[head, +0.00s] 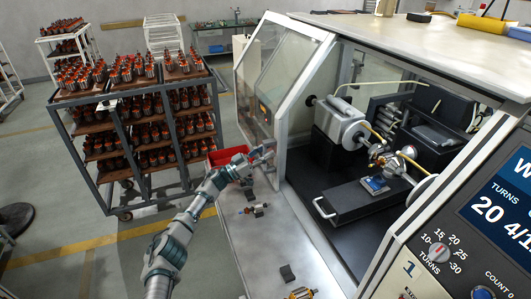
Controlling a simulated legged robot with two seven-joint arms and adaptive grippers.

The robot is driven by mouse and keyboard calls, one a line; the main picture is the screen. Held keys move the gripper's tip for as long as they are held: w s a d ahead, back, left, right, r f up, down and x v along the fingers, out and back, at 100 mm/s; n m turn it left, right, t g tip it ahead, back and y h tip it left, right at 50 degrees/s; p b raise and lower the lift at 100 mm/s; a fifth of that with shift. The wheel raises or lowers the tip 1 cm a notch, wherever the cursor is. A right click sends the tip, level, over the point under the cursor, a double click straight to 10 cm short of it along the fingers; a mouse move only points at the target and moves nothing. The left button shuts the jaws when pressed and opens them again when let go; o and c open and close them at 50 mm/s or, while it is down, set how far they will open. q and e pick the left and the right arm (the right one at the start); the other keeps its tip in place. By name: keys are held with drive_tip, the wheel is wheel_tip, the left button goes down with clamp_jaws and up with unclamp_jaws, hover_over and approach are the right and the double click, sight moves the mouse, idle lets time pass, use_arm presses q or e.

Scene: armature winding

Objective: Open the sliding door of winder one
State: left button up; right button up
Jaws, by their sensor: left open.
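Winder one, marked with a 1 on its control panel (411,268), fills the right side of the head view. Its clear sliding door (272,75), in a white frame, stands at the left of the front opening. The opening beside it looks uncovered, and the inside shows plainly. My left gripper (264,154) is open and empty at the door's lower part, close to its frame; I cannot tell whether it touches. My left arm reaches up from the bottom over the ledge. My right gripper is not in view.
Inside the winder are a grey spindle head (341,122) and a dark block with a handle (355,200). A red bin (228,157) and small parts sit on the metal ledge (262,240). A rack (112,185) full of armatures stands left, with open floor before it.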

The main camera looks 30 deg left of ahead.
use_arm(q)
drive_tip(key=shift+s+a+f, duration=0.1)
drive_tip(key=shift+a+f, duration=0.05)
drive_tip(key=v, duration=1.1)
drive_tip(key=shift+s+a+f, duration=0.2)
drive_tip(key=shift+a, duration=0.05)
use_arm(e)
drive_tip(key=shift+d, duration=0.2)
